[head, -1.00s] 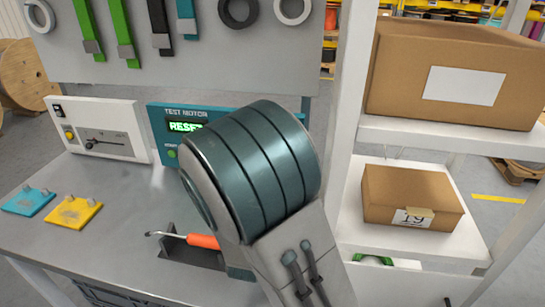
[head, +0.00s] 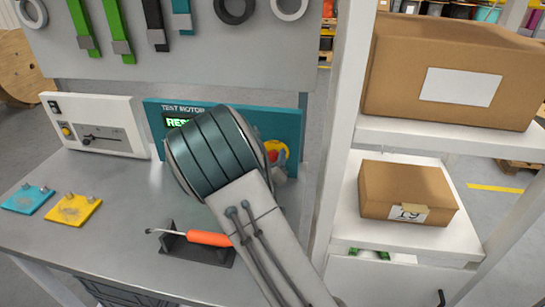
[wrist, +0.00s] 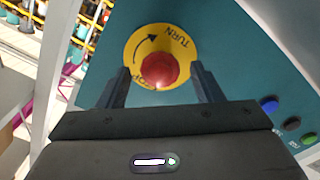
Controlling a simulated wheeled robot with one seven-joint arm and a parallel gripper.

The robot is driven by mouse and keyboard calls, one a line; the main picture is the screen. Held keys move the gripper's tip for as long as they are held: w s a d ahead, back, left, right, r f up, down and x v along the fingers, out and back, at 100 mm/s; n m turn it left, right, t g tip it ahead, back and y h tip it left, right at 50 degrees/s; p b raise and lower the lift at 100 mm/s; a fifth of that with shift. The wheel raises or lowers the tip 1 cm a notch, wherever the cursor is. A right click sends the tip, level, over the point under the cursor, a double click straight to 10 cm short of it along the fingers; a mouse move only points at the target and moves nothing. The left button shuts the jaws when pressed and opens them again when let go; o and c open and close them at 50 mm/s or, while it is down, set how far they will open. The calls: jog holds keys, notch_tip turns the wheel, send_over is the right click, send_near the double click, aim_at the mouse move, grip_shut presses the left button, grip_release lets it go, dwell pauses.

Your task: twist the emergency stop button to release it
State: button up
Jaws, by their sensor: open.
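The emergency stop button (wrist: 160,70) is a red mushroom knob on a round yellow plate (wrist: 139,48) with a curved arrow and the word TURN. It is set in the teal test motor panel (wrist: 235,50). In the head view the red button (head: 271,156) shows at the panel's right side, partly behind my arm. My gripper (wrist: 160,86) is open in the wrist view, with one dark finger on each side of the red knob's lower part. In the head view my arm hides the gripper.
A display reading RESET (head: 176,122) is partly covered by my arm. A white control box (head: 97,125) stands left of the panel. An orange-handled screwdriver (head: 210,238) lies in a dark holder on the bench. White shelves with cardboard boxes (head: 405,192) stand at the right.

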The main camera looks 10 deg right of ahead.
jog(key=shift+w+d, duration=0.25)
jog(key=shift+w, duration=0.35)
jog(key=c, duration=1)
